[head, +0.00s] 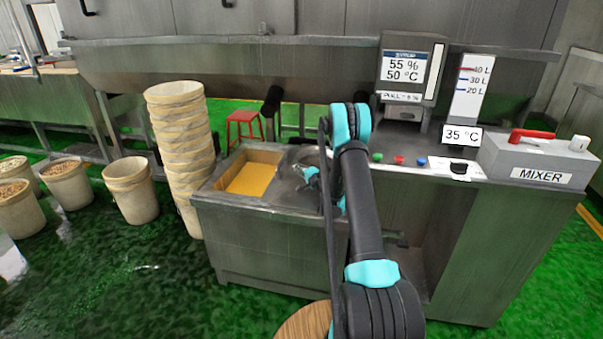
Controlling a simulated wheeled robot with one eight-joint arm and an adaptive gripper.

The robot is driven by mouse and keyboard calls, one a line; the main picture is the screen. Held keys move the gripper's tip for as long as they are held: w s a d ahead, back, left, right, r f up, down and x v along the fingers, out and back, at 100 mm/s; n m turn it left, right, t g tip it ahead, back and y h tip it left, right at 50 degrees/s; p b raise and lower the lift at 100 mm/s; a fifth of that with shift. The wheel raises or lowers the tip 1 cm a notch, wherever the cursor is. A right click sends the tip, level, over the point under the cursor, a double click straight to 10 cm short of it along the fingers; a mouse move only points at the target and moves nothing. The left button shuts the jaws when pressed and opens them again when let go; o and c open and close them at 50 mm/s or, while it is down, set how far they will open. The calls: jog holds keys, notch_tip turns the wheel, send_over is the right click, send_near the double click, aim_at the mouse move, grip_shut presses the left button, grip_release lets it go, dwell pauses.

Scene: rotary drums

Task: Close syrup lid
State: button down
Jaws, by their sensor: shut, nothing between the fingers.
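The syrup tank is an open square well in the left end of the steel counter, with a metal rim (212,187). Yellow-orange syrup (250,179) shows inside it. A grey metal panel (290,194) lies just right of the opening; it may be the lid, but I cannot tell for sure. My gripper (305,174) is small in the head view, shut and empty, over or against this panel's right part. I cannot tell whether it touches it. My arm hides the area to the right of the gripper.
A tall stack of beige buckets (182,140) stands close to the counter's left end. More buckets (130,188) stand on the green floor. Right of my arm are coloured buttons (398,160), a display (404,68) and the mixer box (540,160). A red stool (243,124) stands behind.

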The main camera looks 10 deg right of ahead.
jog(key=x, duration=0.3)
jog(key=shift+w+a+f, duration=0.1)
jog(key=shift+w+a, duration=0.05)
jog(key=shift+w, duration=0.1)
jog(key=shift+w+a+f, duration=0.1)
jog(key=shift+w+a, duration=0.15)
jog(key=shift+a, duration=0.3)
jog(key=shift+w+a+f, duration=0.1)
jog(key=shift+w+a, duration=0.15)
jog(key=shift+a, duration=0.35)
jog(key=shift+w+a+f, duration=0.15)
jog(key=shift+w+a, duration=0.15)
jog(key=shift+a, duration=0.35)
jog(key=shift+a, duration=0.15)
